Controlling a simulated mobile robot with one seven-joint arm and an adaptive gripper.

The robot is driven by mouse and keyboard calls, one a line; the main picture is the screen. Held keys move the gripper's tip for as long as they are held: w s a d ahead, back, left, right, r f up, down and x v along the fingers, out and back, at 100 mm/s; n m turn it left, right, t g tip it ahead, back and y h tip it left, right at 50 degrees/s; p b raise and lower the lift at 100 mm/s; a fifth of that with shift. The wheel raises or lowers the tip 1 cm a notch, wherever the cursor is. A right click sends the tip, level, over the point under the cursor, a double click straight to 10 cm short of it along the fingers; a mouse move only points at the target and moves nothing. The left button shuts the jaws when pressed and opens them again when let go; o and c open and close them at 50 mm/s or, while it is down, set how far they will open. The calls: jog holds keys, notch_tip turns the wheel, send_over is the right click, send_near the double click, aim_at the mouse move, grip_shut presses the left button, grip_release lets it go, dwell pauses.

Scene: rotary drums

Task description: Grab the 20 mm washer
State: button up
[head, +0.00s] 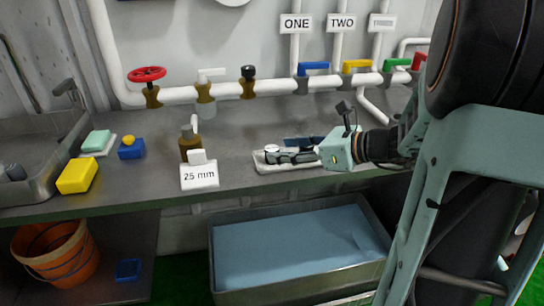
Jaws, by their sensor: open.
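My gripper (274,155) reaches in from the right, low over a small pale tray (290,167) on the grey counter. Its dark fingers point left and are open. A small round pale thing shows at the fingertips. I cannot tell whether it is the 20 mm washer, nor whether the fingers touch it. The fingers and gripper body hide much of the tray. A white card (199,176) reading "25 mm" stands at the counter's front edge, left of the tray.
A brass fitting (190,145) stands behind the card. A white pipe with several coloured valves (313,69) runs along the back. A yellow block (77,175) and a sink (35,150) are at left. A blue-filled basin (290,245) and orange bucket (55,253) are below.

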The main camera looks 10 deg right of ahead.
jog(key=x, duration=0.3)
jog(key=shift+r, duration=0.1)
jog(key=c, duration=1.2)
jog(key=shift+o, duration=0.2)
